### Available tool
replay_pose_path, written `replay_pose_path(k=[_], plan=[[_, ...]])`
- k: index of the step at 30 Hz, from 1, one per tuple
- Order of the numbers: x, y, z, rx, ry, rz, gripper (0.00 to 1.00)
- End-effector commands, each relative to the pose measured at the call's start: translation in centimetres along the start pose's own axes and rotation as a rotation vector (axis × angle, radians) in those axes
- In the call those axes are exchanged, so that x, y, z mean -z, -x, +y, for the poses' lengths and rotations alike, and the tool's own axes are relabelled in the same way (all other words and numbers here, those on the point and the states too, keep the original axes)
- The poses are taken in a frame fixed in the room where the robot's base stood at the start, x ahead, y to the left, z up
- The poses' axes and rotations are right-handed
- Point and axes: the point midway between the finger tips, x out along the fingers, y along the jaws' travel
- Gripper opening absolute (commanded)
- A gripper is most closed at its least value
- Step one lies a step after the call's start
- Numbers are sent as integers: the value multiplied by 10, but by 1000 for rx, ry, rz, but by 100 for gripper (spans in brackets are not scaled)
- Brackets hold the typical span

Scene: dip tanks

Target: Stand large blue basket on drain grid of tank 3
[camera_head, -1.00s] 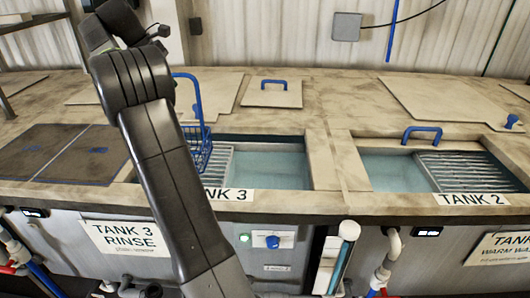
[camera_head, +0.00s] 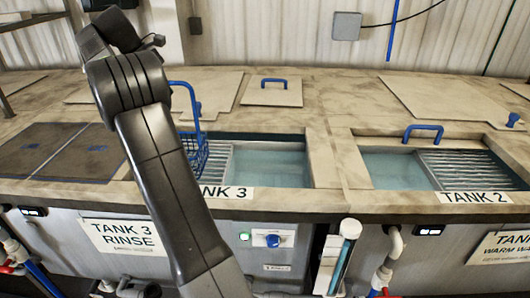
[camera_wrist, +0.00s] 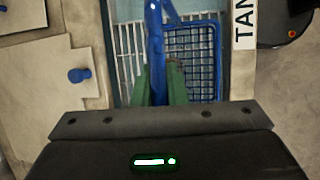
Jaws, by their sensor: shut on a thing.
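The blue wire basket (camera_head: 203,152) hangs by its tall handle at tank 3, partly hidden behind my arm in the head view. The wrist view looks down into its mesh (camera_wrist: 192,55). My gripper (camera_wrist: 161,82), with green fingers, is shut on the blue handle (camera_wrist: 154,35); the head view hides it behind my arm. The drain grid (camera_wrist: 129,48) of tank 3 shows its pale bars beside the basket, and a strip of it (camera_head: 222,160) shows in the head view. The basket is over the grid's front part; I cannot tell whether its bottom touches the bars.
Tank 3's open water (camera_head: 275,163) lies right of the grid. The front rim carries the TANK 3 label (camera_head: 225,192). Dark panels (camera_head: 85,150) lie left of the opening. A lid with a blue handle (camera_head: 272,92) lies behind. Tank 2 (camera_head: 395,170) is further right.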

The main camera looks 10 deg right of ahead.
Motion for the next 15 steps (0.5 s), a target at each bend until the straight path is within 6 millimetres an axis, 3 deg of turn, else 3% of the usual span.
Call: replay_pose_path(k=[15], plan=[[14,-34,-7,-2,-1,1,0]])
